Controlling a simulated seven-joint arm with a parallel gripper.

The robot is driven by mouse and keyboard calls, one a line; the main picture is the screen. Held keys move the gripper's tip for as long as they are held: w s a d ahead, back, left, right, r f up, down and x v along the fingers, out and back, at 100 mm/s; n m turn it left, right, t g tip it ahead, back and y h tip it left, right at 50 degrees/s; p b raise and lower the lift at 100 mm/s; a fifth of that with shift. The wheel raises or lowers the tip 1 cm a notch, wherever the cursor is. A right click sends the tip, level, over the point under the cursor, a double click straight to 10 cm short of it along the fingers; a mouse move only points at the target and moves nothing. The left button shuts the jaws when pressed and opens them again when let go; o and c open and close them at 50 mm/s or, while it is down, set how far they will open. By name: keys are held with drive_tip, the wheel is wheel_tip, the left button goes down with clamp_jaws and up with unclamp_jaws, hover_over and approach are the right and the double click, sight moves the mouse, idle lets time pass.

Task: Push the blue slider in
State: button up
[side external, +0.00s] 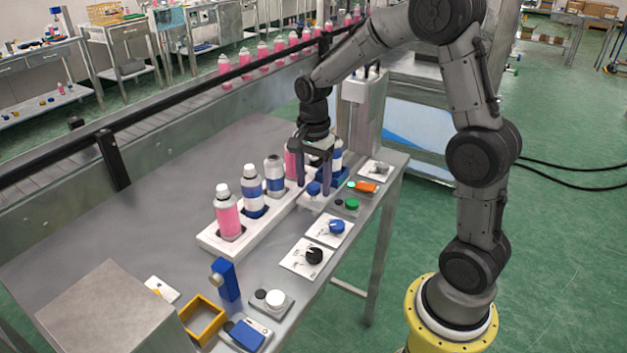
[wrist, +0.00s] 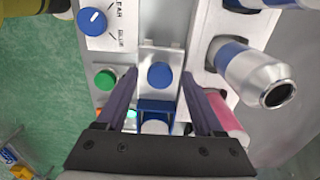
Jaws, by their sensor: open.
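The blue slider's round blue knob (side external: 313,188) stands on a narrow white slide at the right end of the bottle rack. In the wrist view the blue knob (wrist: 159,75) shows on its white plate, with a blue holder (wrist: 155,105) close below it in the picture. A pale round top shows inside that holder. My gripper (side external: 317,186) points down over the slide. In the wrist view its two dark fingers (wrist: 159,80) are apart, one on each side of the slide, with nothing held between them. Whether a finger touches the knob cannot be told.
A white rack (side external: 215,240) with several bottles (side external: 227,215) stands beside the slide. A green button (side external: 351,204), a blue dial (side external: 336,227) and a black dial (side external: 314,256) line the table's right edge. A grey box (side external: 110,318) and yellow frame (side external: 203,320) are nearer the camera.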

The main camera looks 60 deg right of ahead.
clamp_jaws()
idle(1.4)
